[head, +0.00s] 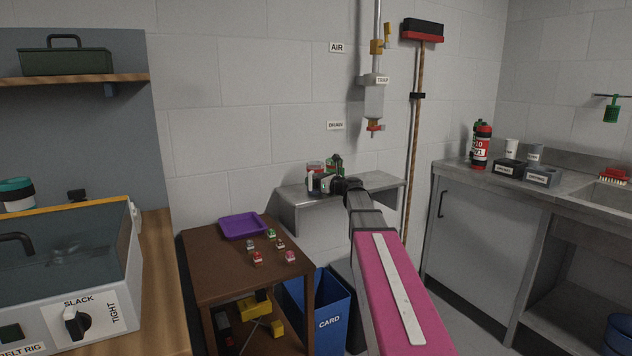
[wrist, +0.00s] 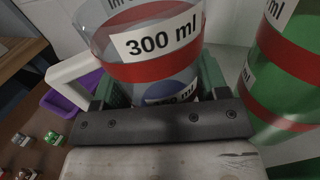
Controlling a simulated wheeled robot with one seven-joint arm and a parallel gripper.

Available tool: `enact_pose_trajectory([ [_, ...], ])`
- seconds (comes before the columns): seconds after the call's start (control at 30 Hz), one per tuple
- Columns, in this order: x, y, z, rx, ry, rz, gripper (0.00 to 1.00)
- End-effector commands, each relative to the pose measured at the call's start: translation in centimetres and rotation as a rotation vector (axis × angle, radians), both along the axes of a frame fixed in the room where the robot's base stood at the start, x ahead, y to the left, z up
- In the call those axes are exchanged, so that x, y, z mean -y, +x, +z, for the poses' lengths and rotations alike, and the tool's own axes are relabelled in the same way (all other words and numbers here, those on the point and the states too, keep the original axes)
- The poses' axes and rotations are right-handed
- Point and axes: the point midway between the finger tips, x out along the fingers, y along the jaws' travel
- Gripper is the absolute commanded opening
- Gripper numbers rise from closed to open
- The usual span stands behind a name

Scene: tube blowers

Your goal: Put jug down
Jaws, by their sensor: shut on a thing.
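My gripper (wrist: 160,95) is shut on a clear jug (wrist: 140,42) with a red band, a "300 ml" label and a white handle at its left. The green fingers sit on both sides of its body. In the head view the clear jug (head: 313,168) is small and partly hidden by my gripper (head: 328,184), over the grey metal shelf (head: 290,197) against the wall. I cannot tell whether its base touches the shelf. A green container (wrist: 285,75) with red bands stands to its right, apart from it; it also shows in the head view (head: 335,161).
A brown table (head: 215,265) at the left front of the shelf holds a purple tray (head: 242,226) and several small items. A blue "CARD" bin (head: 330,305) stands below. The drain pipe (head: 374,103) hangs above the shelf, with a broom (head: 417,130) to its right.

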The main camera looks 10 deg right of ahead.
Motion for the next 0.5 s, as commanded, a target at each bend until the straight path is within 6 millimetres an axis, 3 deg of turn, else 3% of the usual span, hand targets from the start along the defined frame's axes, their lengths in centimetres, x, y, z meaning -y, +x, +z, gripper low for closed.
enact_pose_trajectory([
  [0.17, 0.0, 0.0, -0.23, 0.0, 0.0, 0.0, 0.27],
  [0.2, 0.0, 0.0, -0.27, 0.0, 0.0, 0.0, 0.74],
  [0.27, 0.01, 0.01, -0.24, 0.0, 0.0, 0.0, 0.93],
  [0.5, 0.0, 0.0, -0.22, 0.0, 0.0, 0.0, 0.93],
])
